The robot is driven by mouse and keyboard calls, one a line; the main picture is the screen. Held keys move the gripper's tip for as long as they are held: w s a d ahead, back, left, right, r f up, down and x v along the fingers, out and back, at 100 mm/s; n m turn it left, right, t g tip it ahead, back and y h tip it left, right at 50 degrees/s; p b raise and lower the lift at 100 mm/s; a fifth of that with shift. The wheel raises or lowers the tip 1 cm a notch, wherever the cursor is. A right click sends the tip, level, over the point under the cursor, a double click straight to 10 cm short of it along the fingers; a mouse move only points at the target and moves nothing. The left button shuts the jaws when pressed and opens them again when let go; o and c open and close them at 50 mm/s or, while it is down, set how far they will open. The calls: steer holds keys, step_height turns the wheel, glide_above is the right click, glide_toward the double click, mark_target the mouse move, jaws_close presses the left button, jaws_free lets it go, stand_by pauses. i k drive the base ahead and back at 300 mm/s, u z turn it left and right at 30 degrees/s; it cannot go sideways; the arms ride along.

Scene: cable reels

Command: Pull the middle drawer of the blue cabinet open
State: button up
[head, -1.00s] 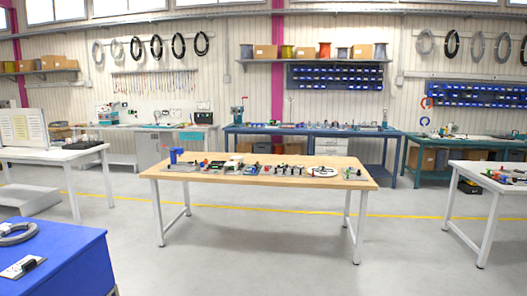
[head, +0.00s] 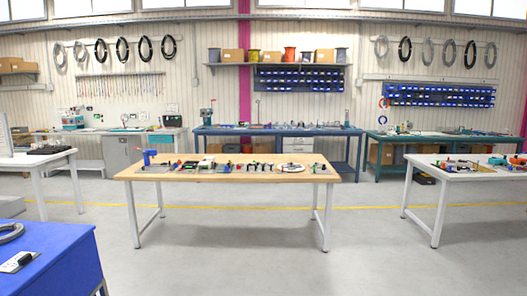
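A blue box-shaped piece of furniture (head: 62,262) stands at the lower left edge of the head view, cut off by the frame. It may be the blue cabinet; only its flat top and part of one side show. I see no drawer fronts or handles on it. A grey coil (head: 9,234) and a flat light item with a dark clip (head: 22,261) lie on its top. My gripper is not in view.
A wooden-topped table (head: 225,178) with several small parts stands ahead. A white table (head: 445,176) stands at right, another (head: 30,160) at left. Blue (head: 275,131) and green (head: 440,139) benches line the back wall. Grey floor (head: 200,265) in front is clear.

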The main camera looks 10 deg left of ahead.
mark_target(287, 148)
steer(key=z, duration=0.15)
steer(key=i, duration=1.2)
steer(key=z, duration=0.35)
steer(key=i, duration=1.85)
steer(key=z, duration=0.25)
steer(key=i, duration=3.9)
steer(key=u, duration=0.15)
steer(key=i, duration=1.85)
steer(key=u, duration=0.8)
steer(key=i, duration=1.65)
steer(key=u, duration=1.65)
steer(key=i, duration=1.6)
steer(key=u, duration=0.65)
